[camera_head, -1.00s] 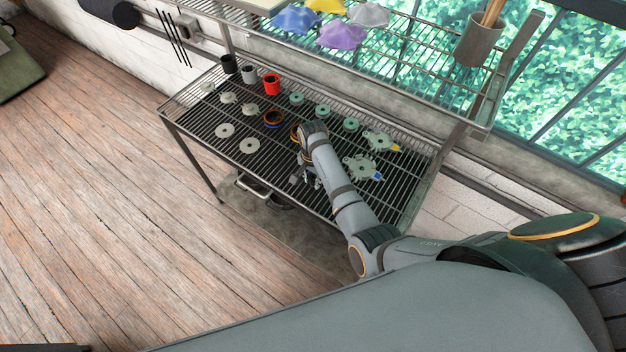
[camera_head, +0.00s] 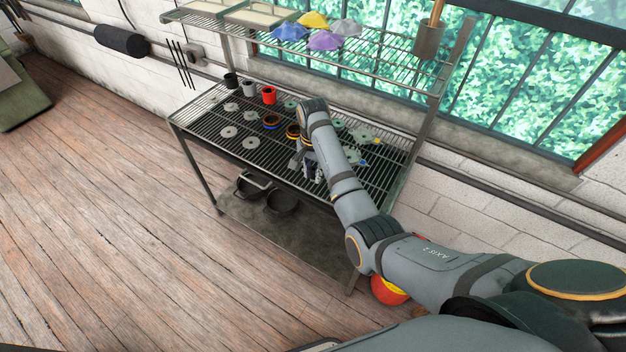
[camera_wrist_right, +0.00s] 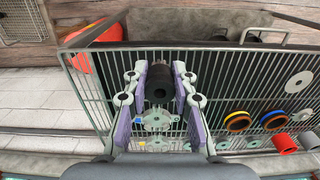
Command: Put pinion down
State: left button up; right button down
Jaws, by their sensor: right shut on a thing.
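My right gripper (camera_wrist_right: 159,100) is shut on the pinion (camera_wrist_right: 159,82), a dark, near-black cylinder between its two pads in the right wrist view. In the head view the right gripper (camera_head: 312,173) is over the front part of the wire shelf (camera_head: 232,155), partly covered by my own wrist, and I cannot make out the pinion there. The wrist view shows the shelf bars behind the pinion; I cannot tell whether it touches them. My left gripper is not in view.
Pale discs (camera_head: 228,131), ring parts (camera_head: 271,121) and a red cup (camera_head: 268,95) stand on the shelf left of my arm. A pale flanged part (camera_wrist_right: 157,121) lies beyond the pinion. An upper shelf (camera_head: 385,72) holds coloured cloths (camera_head: 325,40). A red-yellow ball (camera_head: 388,290) is beneath my arm.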

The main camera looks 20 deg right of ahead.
jog(key=shift+d+f+b, duration=0.15)
jog(key=shift+f+b, duration=0.15)
jog(key=shift+f, duration=0.25)
pick_arm(q)
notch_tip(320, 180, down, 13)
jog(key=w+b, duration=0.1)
jog(key=b, duration=1.1)
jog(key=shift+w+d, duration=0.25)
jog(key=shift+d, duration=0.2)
pick_arm(e)
jog(key=s+d+f+n, duration=0.1)
jog(key=s+f+n, duration=0.4)
jog(key=f, duration=0.6)
jog(key=s+f+n, duration=0.5)
jog(key=s+f, duration=0.4)
jog(key=f, duration=0.2)
jog(key=shift+d+f, duration=0.15)
jog(key=shift+d, duration=0.25)
